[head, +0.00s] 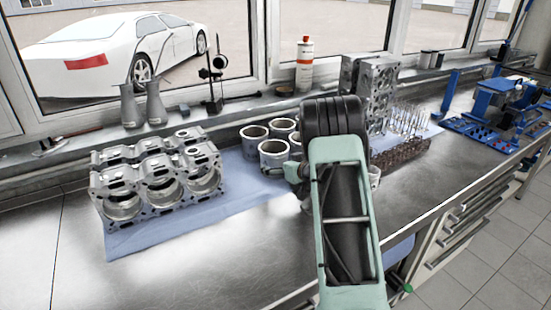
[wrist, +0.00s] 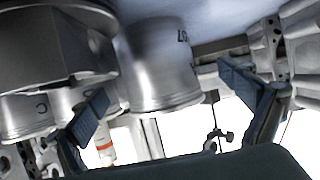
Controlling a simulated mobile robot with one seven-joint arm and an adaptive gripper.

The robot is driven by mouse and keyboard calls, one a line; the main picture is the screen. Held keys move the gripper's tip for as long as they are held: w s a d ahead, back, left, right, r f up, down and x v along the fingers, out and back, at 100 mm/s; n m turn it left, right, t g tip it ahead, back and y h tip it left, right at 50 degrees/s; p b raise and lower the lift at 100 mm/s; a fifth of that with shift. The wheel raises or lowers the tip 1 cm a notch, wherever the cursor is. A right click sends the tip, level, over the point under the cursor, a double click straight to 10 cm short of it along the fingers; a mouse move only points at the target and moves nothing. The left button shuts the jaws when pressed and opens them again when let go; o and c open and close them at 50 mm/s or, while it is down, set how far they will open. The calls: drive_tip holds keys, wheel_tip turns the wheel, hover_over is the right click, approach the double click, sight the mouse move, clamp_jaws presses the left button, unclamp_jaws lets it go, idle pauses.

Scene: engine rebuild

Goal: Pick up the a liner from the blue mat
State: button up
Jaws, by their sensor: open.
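Several silver liners stand upright on the blue mat (head: 238,185) in the head view, with one liner (head: 273,153) just left of my arm. In the wrist view, which looks upside down, a shiny liner (wrist: 160,65) with dark lettering lies between the lines of my two fingers. My gripper (wrist: 165,105) is open, with a dark finger on each side and no visible contact with this liner. Other liners (wrist: 22,115) show at the left of the wrist view. In the head view my arm hides my gripper and part of the liner group.
An engine block (head: 155,185) stands on the mat's left part. Cylinder heads (head: 370,85), upright valves (head: 408,120) and dark springs (head: 402,158) stand to the right. A white and orange bottle (head: 305,65) is on the sill behind. The bench front left is clear.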

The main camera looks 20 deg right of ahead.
drive_tip(key=shift+r+x, duration=0.25)
drive_tip(key=shift+x, duration=0.85)
drive_tip(key=shift+r+p+x, duration=0.15)
drive_tip(key=shift+p+x, duration=0.2)
drive_tip(key=shift+x, duration=0.7)
drive_tip(key=shift+r+p+x, duration=0.15)
drive_tip(key=shift+p+x, duration=0.15)
drive_tip(key=shift+x, duration=0.8)
drive_tip(key=shift+w+d, duration=0.15)
drive_tip(key=c, duration=1.5)
drive_tip(key=shift+r, duration=0.1)
drive_tip(key=shift+c, duration=0.6)
drive_tip(key=shift+r, duration=0.1)
